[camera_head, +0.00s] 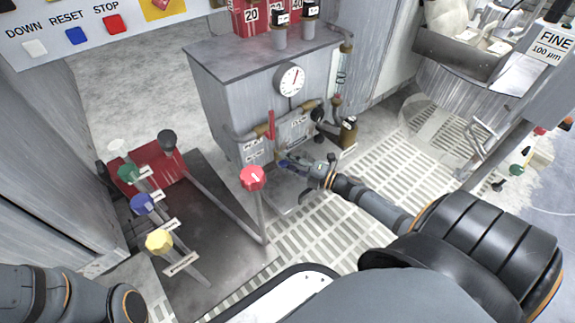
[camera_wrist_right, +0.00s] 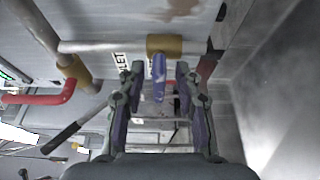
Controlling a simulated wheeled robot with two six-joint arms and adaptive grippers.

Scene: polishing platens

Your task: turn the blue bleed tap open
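The blue bleed tap (camera_wrist_right: 159,78) shows in the right wrist view as a blue lever. It hangs down the picture from a brass valve body (camera_wrist_right: 165,46) on a pipe along the cabinet face. My right gripper (camera_wrist_right: 158,80) is open, with one finger on each side of the lever and a visible gap on both sides. In the head view my right gripper (camera_head: 288,164) reaches to the low front of the grey cabinet and largely hides the tap. My left arm shows at the bottom left of the head view; its gripper is outside the picture.
A red lever (camera_wrist_right: 45,97) and a black-handled lever (camera_wrist_right: 72,130) lie left of my gripper in the wrist view. In the head view, a red-knobbed post (camera_head: 252,178) stands close by. Several coloured-knob levers stand left. The grey cabinet (camera_head: 222,95) carries a gauge (camera_head: 289,79).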

